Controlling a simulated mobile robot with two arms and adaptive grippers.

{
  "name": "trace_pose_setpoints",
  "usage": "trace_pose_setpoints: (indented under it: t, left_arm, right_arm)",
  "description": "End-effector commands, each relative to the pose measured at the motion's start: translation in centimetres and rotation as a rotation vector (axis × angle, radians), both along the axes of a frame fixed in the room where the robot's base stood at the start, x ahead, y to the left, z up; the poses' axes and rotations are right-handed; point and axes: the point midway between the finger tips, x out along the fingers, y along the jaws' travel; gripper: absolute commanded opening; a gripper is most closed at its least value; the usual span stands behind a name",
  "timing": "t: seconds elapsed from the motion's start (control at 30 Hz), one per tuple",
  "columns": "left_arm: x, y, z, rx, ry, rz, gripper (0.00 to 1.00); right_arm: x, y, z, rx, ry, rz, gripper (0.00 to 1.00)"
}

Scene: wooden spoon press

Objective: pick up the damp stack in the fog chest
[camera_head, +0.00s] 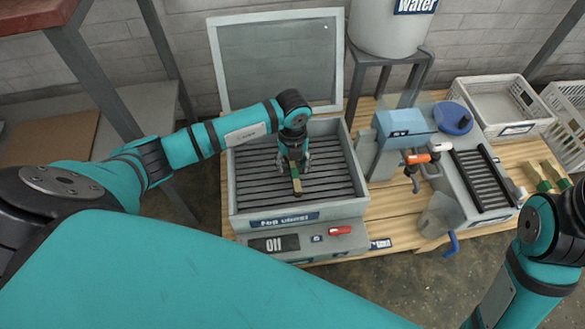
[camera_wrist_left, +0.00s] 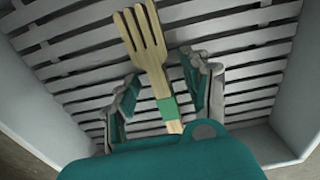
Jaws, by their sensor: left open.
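The fog chest (camera_head: 300,215) is a grey open box with a dark slatted floor, its lid (camera_head: 280,60) raised at the back. The damp stack (camera_head: 296,184), a small bundle of wooden forks with a green band, is in the middle of the chest. In the left wrist view the stack (camera_wrist_left: 150,60) shows its tines, with the green band between the fingers. My left gripper (camera_head: 294,165) is open and points down at the stack; the left wrist view shows its fingers (camera_wrist_left: 158,100) on either side of the band, apart from it. My right gripper is out of view.
A grey press machine (camera_head: 465,160) with a blue box stands right of the chest. A white crate (camera_head: 500,100) is behind it, and more wooden pieces (camera_head: 545,176) lie at the far right. A water tank (camera_head: 390,25) stands at the back. The chest walls surround my left gripper.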

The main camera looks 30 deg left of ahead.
Motion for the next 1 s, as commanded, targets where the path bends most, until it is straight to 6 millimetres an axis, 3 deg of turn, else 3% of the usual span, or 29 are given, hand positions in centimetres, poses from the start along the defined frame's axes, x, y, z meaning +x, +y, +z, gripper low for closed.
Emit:
trace_pose_setpoints:
  t: [0.17, 0.53, 1.0]
  left_arm:
    - [0.01, -0.01, 0.10, 0.000, 0.000, 0.000, 0.46]
    - [0.00, 0.00, 0.09, 0.000, 0.000, 0.000, 0.00]
    - [0.02, 0.02, 0.82, 0.000, 0.000, 0.001, 0.00]
  right_arm:
    - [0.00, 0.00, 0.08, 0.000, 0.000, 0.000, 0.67]
    - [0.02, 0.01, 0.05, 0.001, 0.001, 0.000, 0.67]
    - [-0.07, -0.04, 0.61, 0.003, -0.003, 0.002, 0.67]
